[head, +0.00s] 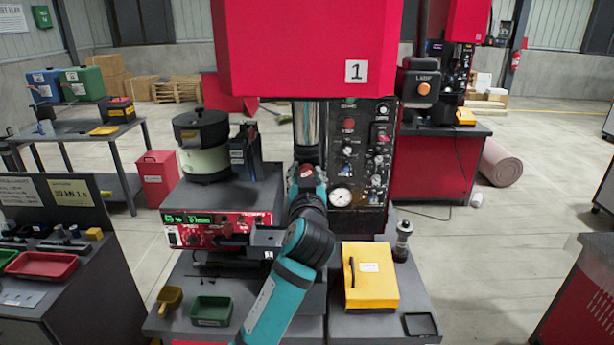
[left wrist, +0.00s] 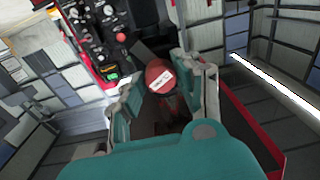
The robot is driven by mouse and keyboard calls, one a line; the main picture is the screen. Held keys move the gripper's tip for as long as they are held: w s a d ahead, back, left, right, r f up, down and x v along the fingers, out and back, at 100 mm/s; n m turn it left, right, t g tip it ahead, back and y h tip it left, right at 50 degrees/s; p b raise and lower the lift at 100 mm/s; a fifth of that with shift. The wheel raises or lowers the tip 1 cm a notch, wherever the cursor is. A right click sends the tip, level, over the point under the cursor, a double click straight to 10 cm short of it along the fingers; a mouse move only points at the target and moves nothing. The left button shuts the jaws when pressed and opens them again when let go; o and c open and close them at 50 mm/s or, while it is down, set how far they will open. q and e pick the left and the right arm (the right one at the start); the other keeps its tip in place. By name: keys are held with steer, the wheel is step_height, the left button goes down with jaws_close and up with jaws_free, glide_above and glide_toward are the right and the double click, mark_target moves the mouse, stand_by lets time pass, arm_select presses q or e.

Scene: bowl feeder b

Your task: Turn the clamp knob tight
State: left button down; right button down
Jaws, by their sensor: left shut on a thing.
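The clamp knob (left wrist: 160,76) is a red cap with a white label, seen in the left wrist view between my two fingers. In the head view a small red part of the knob (head: 306,171) shows at the end of my left arm, below the bright metal column of the machine marked 1. My left gripper (head: 306,180) is shut on the knob. It also shows in the left wrist view (left wrist: 160,88), with a finger on each side of the knob. The knob's lower part is hidden. My right gripper is in neither view.
A control panel (head: 358,150) with a gauge stands right of the gripper. A bowl feeder (head: 203,160) on a red controller (head: 215,230) stands left. A yellow box (head: 369,285) and a green tray (head: 211,311) lie in front. The red machine housing (head: 300,50) hangs above.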

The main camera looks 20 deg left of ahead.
arm_select(q)
steer(key=m+p, duration=0.1)
steer(key=m, duration=0.4)
steer(key=shift+m, duration=0.4)
stand_by(0.3)
steer(key=c, duration=0.9)
jaws_free()
steer(key=shift+c, duration=0.2)
steer(key=v, duration=1.2)
steer(key=shift+a+f, duration=0.15)
steer(key=shift+f, duration=0.05)
